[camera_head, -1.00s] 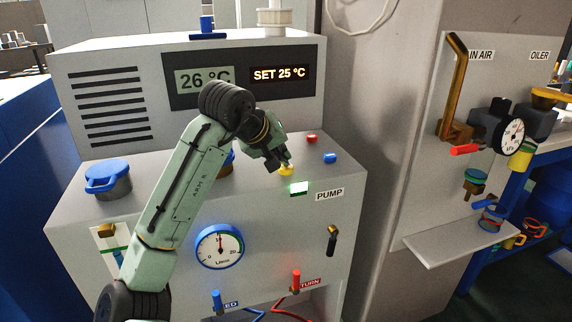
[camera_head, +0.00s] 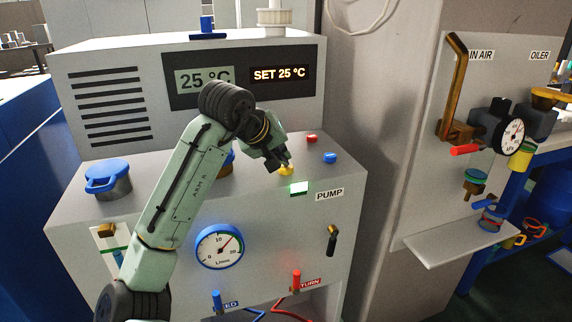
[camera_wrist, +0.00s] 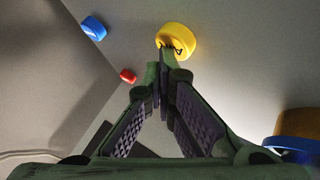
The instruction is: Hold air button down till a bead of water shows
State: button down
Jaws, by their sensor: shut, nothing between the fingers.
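A yellow button (camera_head: 287,170) sits on the sloped top of the grey machine, beside a lit green indicator (camera_head: 299,188) and the PUMP label. My gripper (camera_head: 284,164) is shut and empty, with its fingertips at the button. In the wrist view the closed fingertips (camera_wrist: 165,55) overlap the near edge of the yellow button (camera_wrist: 178,40); I cannot tell how far it is pressed. A red button (camera_head: 312,139) and a blue button (camera_head: 329,158) stand beside it. No button carries a readable air label. No bead of water is visible.
A flow gauge (camera_head: 220,247) is on the machine's front. The display (camera_head: 205,80) reads 25 °C, with SET 25 °C beside it. A blue-lidded filler (camera_head: 108,176) is at left. At right, a panel (camera_head: 430,190) carries IN AIR and OILER fittings and a kPa gauge (camera_head: 509,136).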

jog(key=shift+r, duration=0.1)
dwell(0.3)
jog(key=shift+r+p, duration=0.85)
jog(key=shift+p, duration=0.05)
notch_tip(320, 180, up, 5)
jog(key=p, duration=0.4)
jog(key=shift+p, duration=0.3)
